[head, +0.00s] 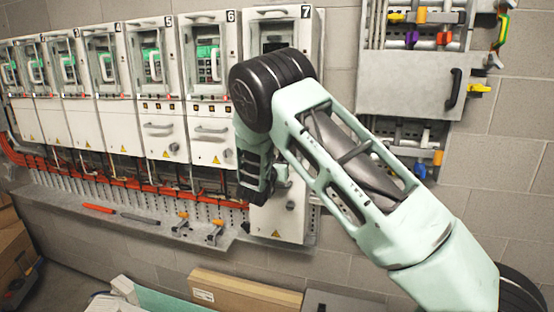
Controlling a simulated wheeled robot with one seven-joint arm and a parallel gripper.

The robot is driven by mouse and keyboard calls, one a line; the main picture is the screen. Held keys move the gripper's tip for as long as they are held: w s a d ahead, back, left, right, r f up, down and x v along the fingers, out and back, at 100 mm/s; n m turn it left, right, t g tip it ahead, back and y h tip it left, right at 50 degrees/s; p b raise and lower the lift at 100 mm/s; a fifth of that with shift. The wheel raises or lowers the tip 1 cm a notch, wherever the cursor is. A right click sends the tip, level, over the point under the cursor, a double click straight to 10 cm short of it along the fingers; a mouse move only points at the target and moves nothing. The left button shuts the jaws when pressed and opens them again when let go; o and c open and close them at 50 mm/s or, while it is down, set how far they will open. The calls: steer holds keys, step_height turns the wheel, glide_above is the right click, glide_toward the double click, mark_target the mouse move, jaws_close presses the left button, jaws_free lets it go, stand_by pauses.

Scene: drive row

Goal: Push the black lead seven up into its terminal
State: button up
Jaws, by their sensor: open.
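Cabinet seven (311,40), marked 7, is the rightmost of the row on the wall, with its upper window section dark. My arm crosses in front of its middle. My gripper (255,192) points down in front of the lower part of cabinet seven, at its left side. It is open, but its fingertips are small and dark and hard to make out. I cannot pick out black lead seven or its terminal; the arm and gripper cover that area.
Cabinet six (205,70) and several like it run left. Orange cable trunking (100,166) passes beneath them. A narrow ledge (150,232) holds a red-handled tool (98,209) and orange-topped clamps (214,233). A cardboard box (245,290) lies below.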

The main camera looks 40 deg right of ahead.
jaws_close()
steer(key=shift+r, duration=1.25)
jaws_free()
steer(key=shift+s+a+b, duration=0.1)
steer(key=shift+a+b, duration=0.05)
steer(key=shift+b, duration=0.15)
steer(key=b+v, duration=0.7)
steer(key=v, duration=1)
steer(key=shift+s+f, duration=0.1)
